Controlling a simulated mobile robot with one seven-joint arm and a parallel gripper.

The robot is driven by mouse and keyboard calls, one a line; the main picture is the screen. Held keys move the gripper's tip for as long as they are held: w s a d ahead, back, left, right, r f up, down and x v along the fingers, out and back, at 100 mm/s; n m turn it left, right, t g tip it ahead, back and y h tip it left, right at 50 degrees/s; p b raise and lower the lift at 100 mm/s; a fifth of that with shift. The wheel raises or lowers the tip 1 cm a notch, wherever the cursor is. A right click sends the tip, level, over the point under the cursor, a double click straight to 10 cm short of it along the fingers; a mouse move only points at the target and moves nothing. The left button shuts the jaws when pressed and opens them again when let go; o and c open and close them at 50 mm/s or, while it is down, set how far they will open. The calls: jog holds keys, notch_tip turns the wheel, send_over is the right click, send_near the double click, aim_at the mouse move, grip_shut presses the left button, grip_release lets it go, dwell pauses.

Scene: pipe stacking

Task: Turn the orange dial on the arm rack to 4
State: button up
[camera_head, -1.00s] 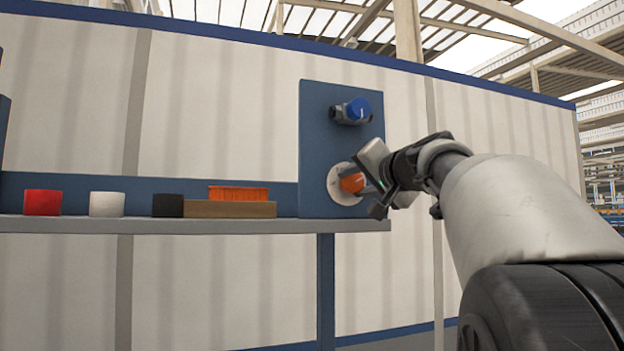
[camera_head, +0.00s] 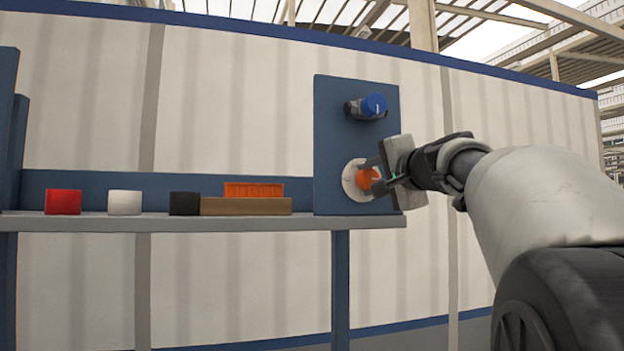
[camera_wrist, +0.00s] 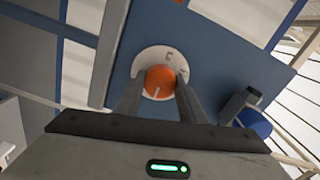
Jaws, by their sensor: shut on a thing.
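The orange dial (camera_head: 368,179) sits on a round white plate (camera_head: 351,184) low on the blue panel (camera_head: 333,130) of the rack. In the wrist view the orange dial (camera_wrist: 160,82) shows a pale pointer line, and the white plate (camera_wrist: 150,56) carries dark marks too small to read with certainty. My gripper (camera_head: 376,178) is shut on the orange dial, a finger on each side of it. In the wrist view the fingers (camera_wrist: 158,98) straddle the dial and partly hide the plate.
A blue knob (camera_head: 374,105) on a dark mount juts out above the dial. Left of the panel, the grey shelf (camera_head: 170,223) holds a red block (camera_head: 63,202), a white block (camera_head: 125,203), a black block (camera_head: 184,204) and an orange tray (camera_head: 254,190) on a wooden block (camera_head: 245,206).

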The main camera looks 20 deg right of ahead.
jog(key=o, duration=1)
jog(key=shift+o, duration=0.2)
jog(key=shift+s, duration=0.1)
jog(key=s+b, duration=0.2)
jog(key=s, duration=1.5)
jog(key=shift+d, duration=0.35)
jog(key=shift+s, duration=0.1)
